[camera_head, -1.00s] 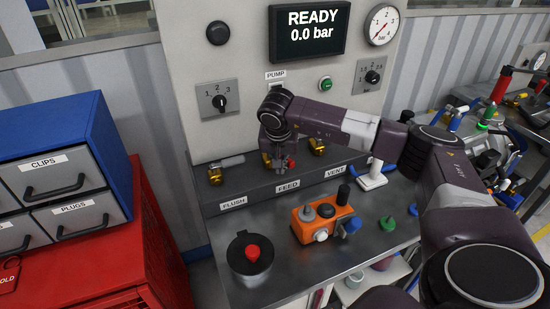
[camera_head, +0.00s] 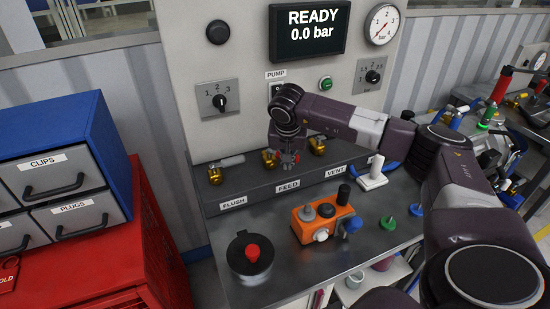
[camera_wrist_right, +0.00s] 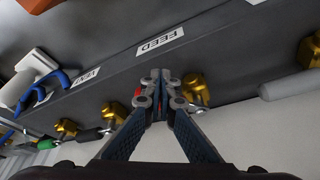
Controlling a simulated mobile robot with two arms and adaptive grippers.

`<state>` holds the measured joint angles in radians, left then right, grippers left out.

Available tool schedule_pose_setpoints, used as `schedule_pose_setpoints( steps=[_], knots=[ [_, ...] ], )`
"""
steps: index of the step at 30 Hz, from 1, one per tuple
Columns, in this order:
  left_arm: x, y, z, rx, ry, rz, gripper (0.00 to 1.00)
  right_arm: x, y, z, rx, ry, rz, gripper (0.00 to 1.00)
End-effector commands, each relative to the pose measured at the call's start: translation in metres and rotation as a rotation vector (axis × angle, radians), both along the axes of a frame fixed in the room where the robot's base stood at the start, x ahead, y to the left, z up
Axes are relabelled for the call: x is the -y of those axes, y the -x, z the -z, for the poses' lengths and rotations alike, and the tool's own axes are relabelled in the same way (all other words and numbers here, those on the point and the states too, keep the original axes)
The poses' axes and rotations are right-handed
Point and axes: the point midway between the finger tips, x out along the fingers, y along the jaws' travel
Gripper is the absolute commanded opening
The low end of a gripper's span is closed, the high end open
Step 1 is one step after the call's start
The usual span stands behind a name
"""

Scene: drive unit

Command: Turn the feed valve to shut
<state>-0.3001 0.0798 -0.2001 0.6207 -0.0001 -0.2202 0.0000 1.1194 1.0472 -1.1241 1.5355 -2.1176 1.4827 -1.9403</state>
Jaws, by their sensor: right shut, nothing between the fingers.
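The feed valve (camera_head: 268,158) has a brass body on the dark ledge behind the FEED label (camera_head: 288,187). It also shows in the right wrist view (camera_wrist_right: 195,90), just right of the fingertips. Small red parts, seemingly its handle, show beside the fingers; most of the handle is hidden, so I cannot tell its angle. My right gripper (camera_head: 289,159) points down at the valve, close to its right side. In the right wrist view its fingertips (camera_wrist_right: 161,76) are together with nothing between them. I cannot tell whether they touch the handle. My left gripper is not in view.
The flush valve (camera_head: 214,174) with a grey handle stands left, and the vent valve (camera_head: 318,145) stands right. The display (camera_head: 308,32) reads READY, 0.0 bar.

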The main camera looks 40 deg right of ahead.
Motion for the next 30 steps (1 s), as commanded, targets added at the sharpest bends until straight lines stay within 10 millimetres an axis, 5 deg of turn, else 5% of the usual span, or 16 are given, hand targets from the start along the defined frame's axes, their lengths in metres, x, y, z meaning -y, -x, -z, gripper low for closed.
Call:
schedule_pose_setpoints(
  steps=[30],
  knots=[
    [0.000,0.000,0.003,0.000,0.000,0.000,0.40,0.021,-0.006,-0.001,0.002,0.001,0.001,0.00]
  ],
)
